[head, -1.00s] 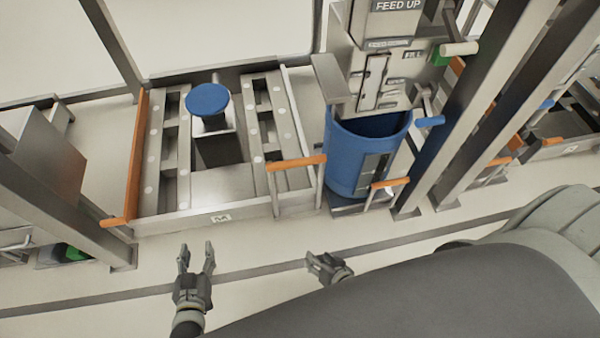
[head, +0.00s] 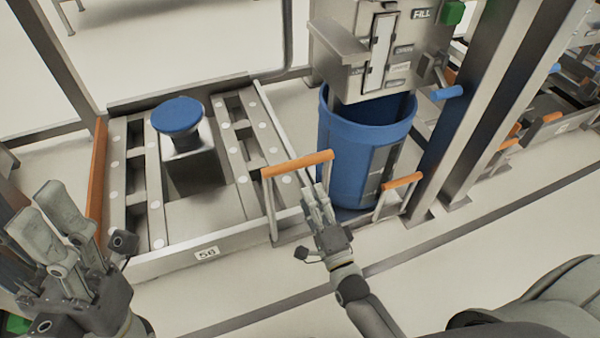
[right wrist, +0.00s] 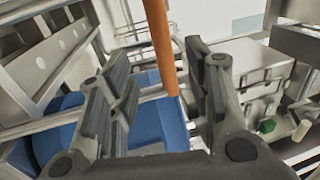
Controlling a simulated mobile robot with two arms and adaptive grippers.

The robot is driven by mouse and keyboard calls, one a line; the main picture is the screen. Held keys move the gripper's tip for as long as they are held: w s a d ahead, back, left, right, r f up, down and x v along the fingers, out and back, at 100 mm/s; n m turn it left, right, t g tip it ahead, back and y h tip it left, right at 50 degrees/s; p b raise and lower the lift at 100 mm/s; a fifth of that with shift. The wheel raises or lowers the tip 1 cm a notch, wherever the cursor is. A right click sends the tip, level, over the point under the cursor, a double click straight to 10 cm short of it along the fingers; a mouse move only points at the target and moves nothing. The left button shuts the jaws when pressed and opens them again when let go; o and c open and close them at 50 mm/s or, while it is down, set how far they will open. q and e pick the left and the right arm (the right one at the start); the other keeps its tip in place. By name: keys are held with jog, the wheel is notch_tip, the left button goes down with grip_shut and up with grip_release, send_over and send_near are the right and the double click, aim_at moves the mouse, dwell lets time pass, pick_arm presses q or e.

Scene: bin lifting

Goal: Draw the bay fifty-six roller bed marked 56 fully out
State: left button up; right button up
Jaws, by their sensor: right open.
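The roller bed (head: 150,262) has a front plate marked 56 (head: 207,253) and stands at the left in the head view. Its orange handle (head: 297,163) sits on a metal upright frame at the bed's right front. My right gripper (head: 317,192) is open, with its fingertips close to the handle's right end. In the right wrist view, the orange bar (right wrist: 160,45) runs down between the open fingers, and I cannot tell if they touch it. My left gripper (head: 40,210) is large at the lower left, open and empty, beside the bed's left front corner.
A blue bin (head: 338,135) stands right of the bed under a grey filling unit (head: 355,70). A smaller orange handle (head: 402,181) is in front of it. A blue-topped post (head: 178,116) rises from the bed. Steel posts stand farther right; the front floor is clear.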

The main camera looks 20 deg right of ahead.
aim_at(299, 167)
jog(key=w+b, duration=0.1)
jog(key=w, duration=0.2)
jog(key=w+r, duration=0.1)
jog(key=w, duration=0.2)
jog(key=w+r+b, duration=0.1)
jog(key=w, duration=0.2)
jog(key=shift+w+a+b, duration=0.15)
jog(key=shift+w+b, duration=0.2)
jog(key=shift+w+r, duration=0.1)
jog(key=shift+w, duration=0.35)
grip_shut()
